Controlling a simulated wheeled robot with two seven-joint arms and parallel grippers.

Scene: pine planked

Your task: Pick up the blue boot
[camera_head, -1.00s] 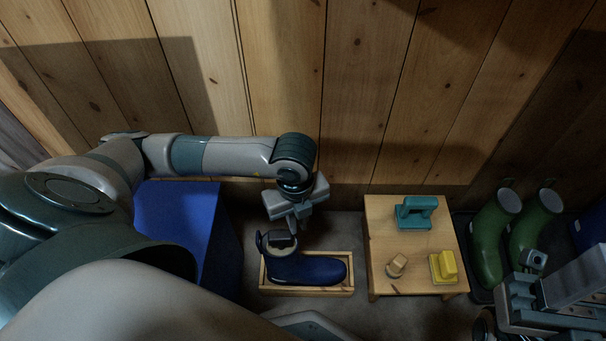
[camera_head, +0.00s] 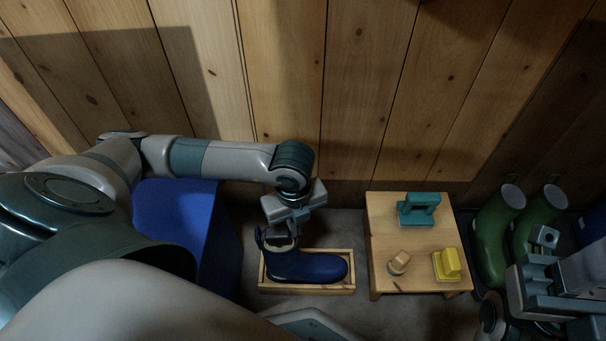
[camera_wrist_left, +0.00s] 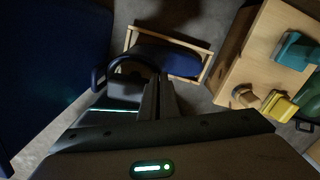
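In the left wrist view the boot (camera_wrist_left: 170,58) and the tray (camera_wrist_left: 200,75) show just beyond my dark fingers. I cannot tell whether the fingers are closed on the boot's wall. My right gripper (camera_head: 543,238) is at the right edge, away from the boot; its fingertips are unclear.
A low wooden table (camera_head: 408,240) right of the tray holds a teal object (camera_head: 418,210), a yellow object (camera_head: 446,265) and a small wooden piece (camera_head: 398,263). Green boots (camera_head: 492,235) stand farther right. A blue box (camera_head: 185,225) is to the left, and a plank wall (camera_head: 350,90) is behind.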

